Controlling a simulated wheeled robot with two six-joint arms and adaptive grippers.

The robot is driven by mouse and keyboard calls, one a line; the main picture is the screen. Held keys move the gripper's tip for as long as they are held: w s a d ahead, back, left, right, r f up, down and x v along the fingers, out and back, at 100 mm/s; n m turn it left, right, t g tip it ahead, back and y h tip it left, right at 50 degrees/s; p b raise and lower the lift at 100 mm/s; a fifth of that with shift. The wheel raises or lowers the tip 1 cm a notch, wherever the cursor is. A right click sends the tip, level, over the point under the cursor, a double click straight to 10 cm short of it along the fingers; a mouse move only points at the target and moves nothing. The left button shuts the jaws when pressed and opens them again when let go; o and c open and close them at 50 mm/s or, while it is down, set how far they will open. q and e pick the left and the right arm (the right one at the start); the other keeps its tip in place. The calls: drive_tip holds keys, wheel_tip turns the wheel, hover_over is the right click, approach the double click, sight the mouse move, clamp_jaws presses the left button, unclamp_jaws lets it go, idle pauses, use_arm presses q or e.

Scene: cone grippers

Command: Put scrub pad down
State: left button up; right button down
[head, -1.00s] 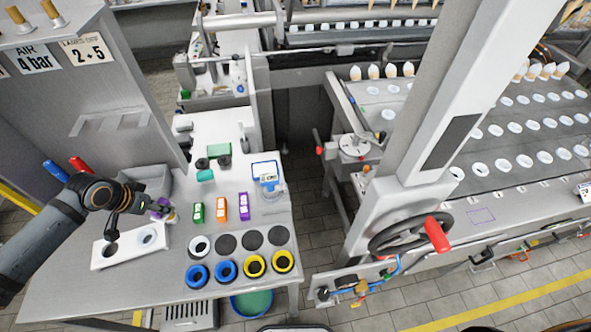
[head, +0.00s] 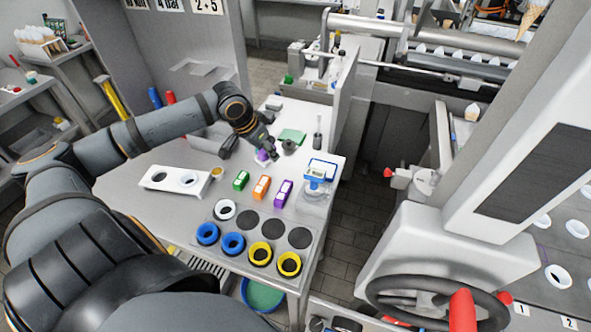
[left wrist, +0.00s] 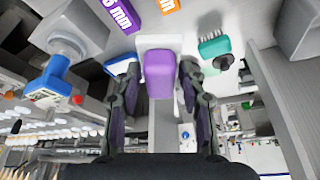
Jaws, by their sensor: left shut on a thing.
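The scrub pad appears as a purple block with a white part (left wrist: 159,75) in the left wrist view, between the two fingers. My left gripper (head: 264,149) is shut on it. In the head view a bit of the purple pad (head: 262,156) shows below the fingers, over the back part of the grey worktable (head: 130,208). I cannot tell whether the pad touches the tabletop. My right gripper is not in view.
Green, orange and purple labelled blocks (head: 262,187) stand in front of the gripper. A blue-topped device (head: 320,172) is to the right. A teal brush (left wrist: 214,47) is close by in the wrist view. A white two-hole holder (head: 158,184) lies left; coloured rings (head: 233,244) are in front.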

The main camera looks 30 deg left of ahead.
use_arm(q)
drive_tip(key=shift+w+f+p, duration=0.15)
drive_tip(key=shift+w+p, duration=0.35)
drive_tip(key=shift+p, duration=0.4)
drive_tip(key=shift+w+a+f, duration=0.1)
drive_tip(key=shift+w+f, duration=0.1)
drive_tip(key=shift+w, duration=0.15)
drive_tip(key=w+f, duration=0.2)
drive_tip(key=w, duration=0.1)
drive_tip(key=w+d+f+p, duration=0.1)
drive_tip(key=w+f, duration=0.4)
drive_tip(key=w, duration=0.1)
drive_tip(key=shift+w+d+f+p, duration=0.15)
drive_tip(key=shift+d+f+p, duration=0.05)
drive_tip(key=shift+d+p, duration=0.15)
drive_tip(key=shift+w+f, duration=0.15)
drive_tip(key=shift+f, duration=0.05)
wheel_tip(320, 180, down, 3)
drive_tip(key=shift+w+d+f+p, duration=0.1)
drive_tip(key=shift+w+p, duration=0.05)
drive_tip(key=shift+p, duration=0.55)
drive_tip(key=shift+f, duration=0.2)
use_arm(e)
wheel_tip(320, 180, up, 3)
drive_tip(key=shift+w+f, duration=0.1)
